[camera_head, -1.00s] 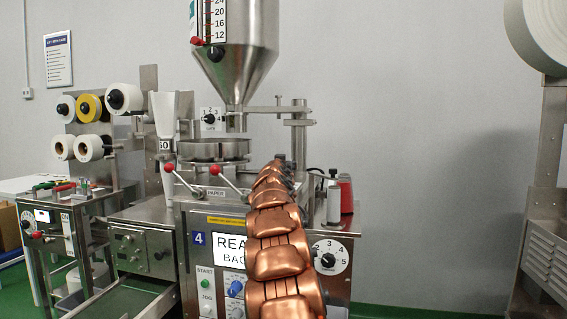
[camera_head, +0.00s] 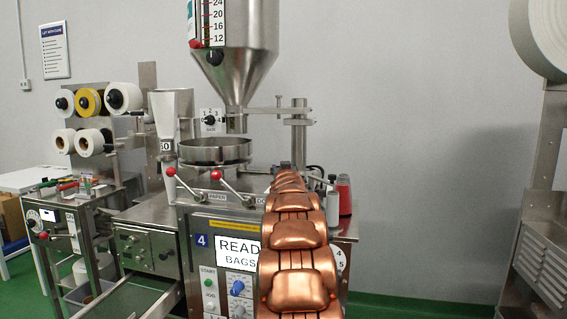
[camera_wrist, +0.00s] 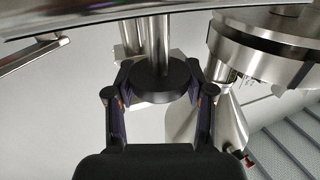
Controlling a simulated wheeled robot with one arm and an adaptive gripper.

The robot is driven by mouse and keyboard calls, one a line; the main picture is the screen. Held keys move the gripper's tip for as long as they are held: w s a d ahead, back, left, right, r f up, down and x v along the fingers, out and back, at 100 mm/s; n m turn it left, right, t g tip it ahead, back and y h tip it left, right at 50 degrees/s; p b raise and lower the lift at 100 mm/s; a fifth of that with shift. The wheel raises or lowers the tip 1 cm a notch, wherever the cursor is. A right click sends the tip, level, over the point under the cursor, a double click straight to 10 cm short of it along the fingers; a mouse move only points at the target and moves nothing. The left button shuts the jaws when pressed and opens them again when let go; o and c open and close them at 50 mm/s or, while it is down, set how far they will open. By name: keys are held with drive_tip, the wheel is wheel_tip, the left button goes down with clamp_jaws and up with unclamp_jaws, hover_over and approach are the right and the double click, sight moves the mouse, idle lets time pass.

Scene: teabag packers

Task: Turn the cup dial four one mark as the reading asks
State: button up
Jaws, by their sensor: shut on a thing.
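In the wrist view, my gripper (camera_wrist: 159,92) is shut on a round black knob (camera_wrist: 158,80) on a steel shaft, with a finger on either side. No marks or pointer on the knob can be read there. In the head view, my copper arm hides my gripper. The machine with the blue 4 label (camera_head: 202,240) has a white screen (camera_head: 237,252) reading "READ…" over "BAGS", cut off by my arm. A white numbered dial (camera_head: 341,259) at its right is mostly covered by my arm; only its right edge with 4 and 5 shows.
Two red-ball levers (camera_head: 216,175) stick out above the panel, below a round steel pan (camera_head: 213,152). A small numbered dial (camera_head: 211,120) sits under the hopper (camera_head: 236,60).

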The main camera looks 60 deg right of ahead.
drive_tip(key=shift+r+n+t+y+p, duration=0.3)
drive_tip(key=shift+n+t+y+p, duration=0.5)
drive_tip(key=shift+p, duration=3.6)
drive_tip(key=t+p, duration=0.1)
drive_tip(key=p, duration=0.4)
drive_tip(key=shift+r+n+y, duration=0.15)
drive_tip(key=shift+n+y, duration=0.15)
drive_tip(key=shift+y, duration=0.1)
drive_tip(key=n+t+y+p, duration=0.1)
drive_tip(key=p, duration=0.4)
drive_tip(key=shift+p, duration=0.3)
drive_tip(key=shift+f+p, duration=0.35)
drive_tip(key=shift+p, duration=0.25)
drive_tip(key=o, duration=1.2)
drive_tip(key=shift+c, duration=0.2)
drive_tip(key=shift+s, duration=0.1)
drive_tip(key=v, duration=1.2)
drive_tip(key=shift+d, duration=0.15)
